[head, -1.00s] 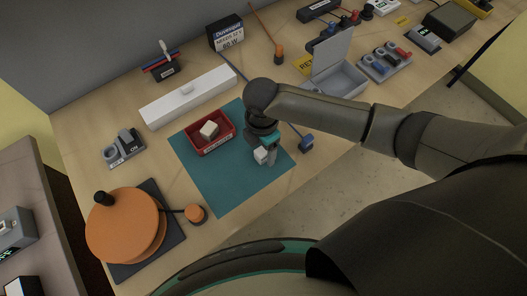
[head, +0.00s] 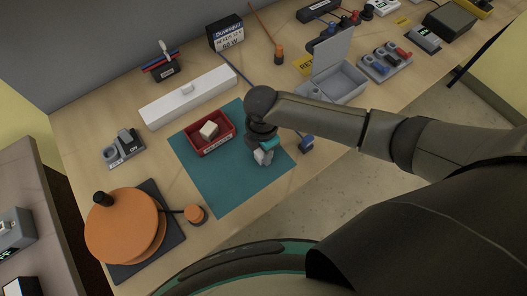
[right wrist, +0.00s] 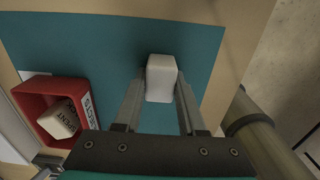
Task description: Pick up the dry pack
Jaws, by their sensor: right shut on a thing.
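My right gripper (head: 264,155) is low over the teal mat (head: 222,187), right of the red tray. It is shut on a small white pack (right wrist: 161,75), which sits between the two fingers in the right wrist view. I see no print on its visible faces, and I cannot tell whether it touches the mat. A second whitish pack (head: 209,130) lies in the red tray (head: 217,147); in the right wrist view its side (right wrist: 62,115) bears partly readable print. My left gripper is not in view.
A long white box (head: 190,97) lies behind the mat. An orange reel (head: 122,226) stands at the left. An open grey box (head: 343,84) and a small blue item (head: 307,144) are right of the gripper. The near left mat is clear.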

